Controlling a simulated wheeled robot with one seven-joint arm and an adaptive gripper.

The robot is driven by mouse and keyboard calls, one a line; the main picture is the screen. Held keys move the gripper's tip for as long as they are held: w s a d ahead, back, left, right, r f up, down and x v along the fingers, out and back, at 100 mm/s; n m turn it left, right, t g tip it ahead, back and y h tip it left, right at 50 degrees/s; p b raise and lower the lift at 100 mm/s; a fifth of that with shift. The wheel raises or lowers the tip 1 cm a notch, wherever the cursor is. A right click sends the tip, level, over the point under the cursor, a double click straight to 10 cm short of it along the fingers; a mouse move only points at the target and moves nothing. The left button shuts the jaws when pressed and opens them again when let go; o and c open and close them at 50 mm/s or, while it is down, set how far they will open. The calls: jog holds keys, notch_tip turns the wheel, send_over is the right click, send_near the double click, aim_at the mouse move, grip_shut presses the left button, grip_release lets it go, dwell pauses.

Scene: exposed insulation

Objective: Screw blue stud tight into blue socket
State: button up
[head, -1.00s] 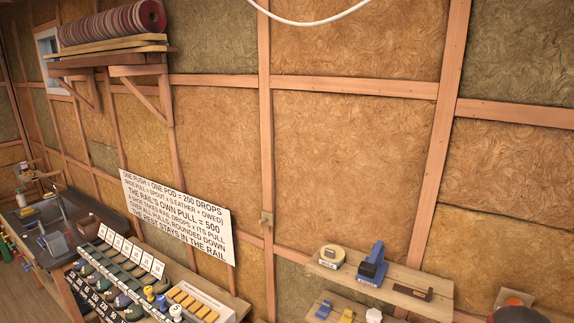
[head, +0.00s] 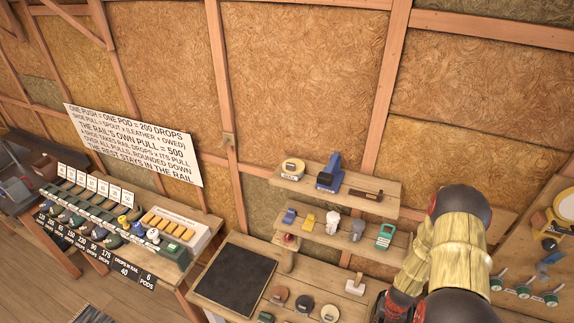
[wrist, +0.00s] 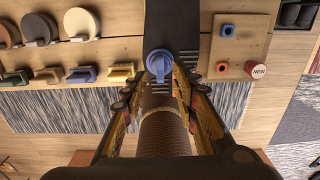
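In the wrist view, a blue piece with a round ribbed head and a short stem, which looks like the blue stud (wrist: 159,64), sits between the fingertips of my gripper (wrist: 160,76). The fingers close in on it from both sides, over a dark strip. The stud's lower end is hidden. In the head view my arm is at the right, and its gripper is out of sight.
Several round pieces and coloured blocks lie left of my gripper. The head view shows a dark mat (head: 235,277) and loaded shelves (head: 345,190).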

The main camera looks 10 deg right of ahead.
jog(key=shift+r+p, duration=1.6)
jog(key=shift+r, duration=0.65)
